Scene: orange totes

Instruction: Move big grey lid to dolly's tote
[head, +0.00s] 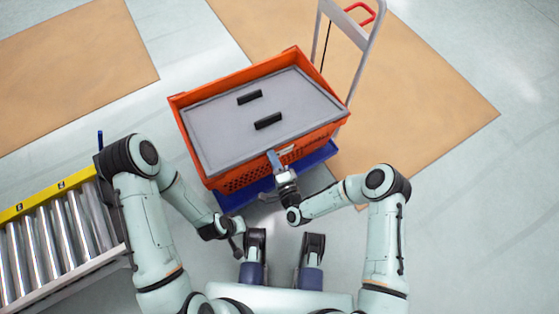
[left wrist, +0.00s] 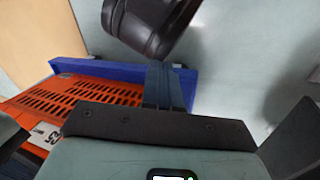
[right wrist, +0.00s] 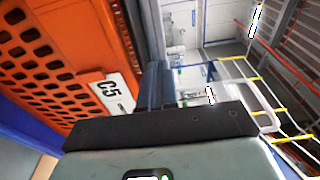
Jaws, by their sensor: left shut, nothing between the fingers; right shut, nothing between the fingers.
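The big grey lid (head: 220,130), with two black handles, lies flat over the top of the orange tote (head: 224,181), inside its rim. The tote sits on the blue dolly (head: 233,200) and also shows in the left wrist view (left wrist: 100,90) and the right wrist view (right wrist: 75,50). My right gripper (head: 273,158) is shut and empty at the tote's front wall, close to the lid's front edge; whether it touches is unclear. My left gripper (head: 239,249) is shut and empty, low in front of the dolly and apart from the lid.
A roller conveyor (head: 50,240) with a yellow edge stands at the left. A grey push handle (head: 366,45) with a red grip rises behind the tote at the right. Tan floor patches (head: 420,105) lie behind, and the floor at the right is clear.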

